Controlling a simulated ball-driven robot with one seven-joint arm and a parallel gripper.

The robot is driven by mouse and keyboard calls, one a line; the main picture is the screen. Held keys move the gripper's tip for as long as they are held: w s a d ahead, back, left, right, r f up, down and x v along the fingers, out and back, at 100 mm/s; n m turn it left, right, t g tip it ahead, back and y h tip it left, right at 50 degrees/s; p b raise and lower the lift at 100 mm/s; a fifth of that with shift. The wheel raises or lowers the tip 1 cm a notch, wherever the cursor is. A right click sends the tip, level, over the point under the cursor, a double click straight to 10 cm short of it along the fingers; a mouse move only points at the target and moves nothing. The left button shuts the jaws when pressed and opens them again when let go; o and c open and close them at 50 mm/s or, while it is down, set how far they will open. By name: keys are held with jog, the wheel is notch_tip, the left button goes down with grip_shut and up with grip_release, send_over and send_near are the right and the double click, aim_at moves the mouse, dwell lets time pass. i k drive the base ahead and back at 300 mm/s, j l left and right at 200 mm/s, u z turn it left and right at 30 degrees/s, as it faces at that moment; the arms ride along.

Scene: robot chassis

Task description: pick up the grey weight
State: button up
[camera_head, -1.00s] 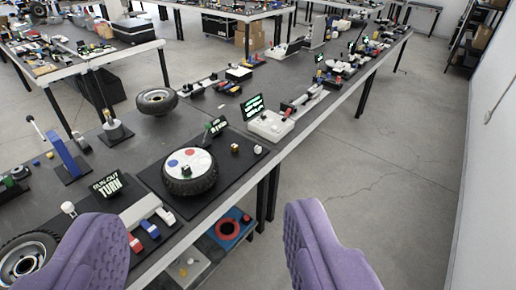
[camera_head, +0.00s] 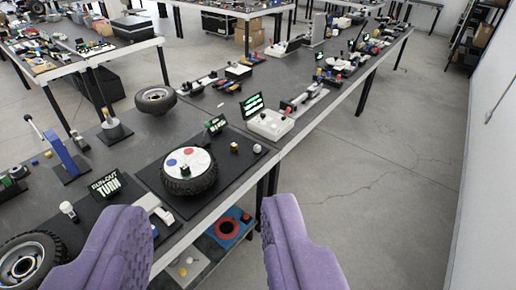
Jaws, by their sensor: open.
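A small grey piece (camera_head: 257,148), which looks like the grey weight, sits on the right part of a black mat (camera_head: 222,188) on the long dark table. It is too small to make out in detail. Left of it are a small gold cube (camera_head: 234,148) and a tyre with a white disc (camera_head: 188,170) bearing red and blue spots. My gripper (camera_head: 207,212) is open and empty, its two purple fingers at the bottom of the view. It is nearer the camera than the mat and apart from the grey piece.
A sign reading "RUN-OUT TURN" (camera_head: 107,184) and a second wheel (camera_head: 25,262) are at the left. A white box with a screen (camera_head: 270,124) stands beyond the mat. A lower shelf holds a blue tray (camera_head: 245,217). The floor at right is clear.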

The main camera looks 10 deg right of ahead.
aim_at(257, 147)
jog(key=i+l, duration=0.2)
jog(key=i, duration=0.3)
jog(key=i+l, duration=0.25)
jog(key=i, duration=0.2)
jog(key=i+l, duration=0.2)
jog(key=i, duration=0.3)
jog(key=i+l+z, duration=0.1)
jog(key=i+l, duration=0.15)
jog(key=i, duration=0.2)
jog(key=i+l, duration=0.2)
jog(key=i, duration=0.3)
jog(key=i+l, duration=0.15)
jog(key=i, duration=0.35)
jog(key=i+l, duration=0.2)
jog(key=i, duration=0.25)
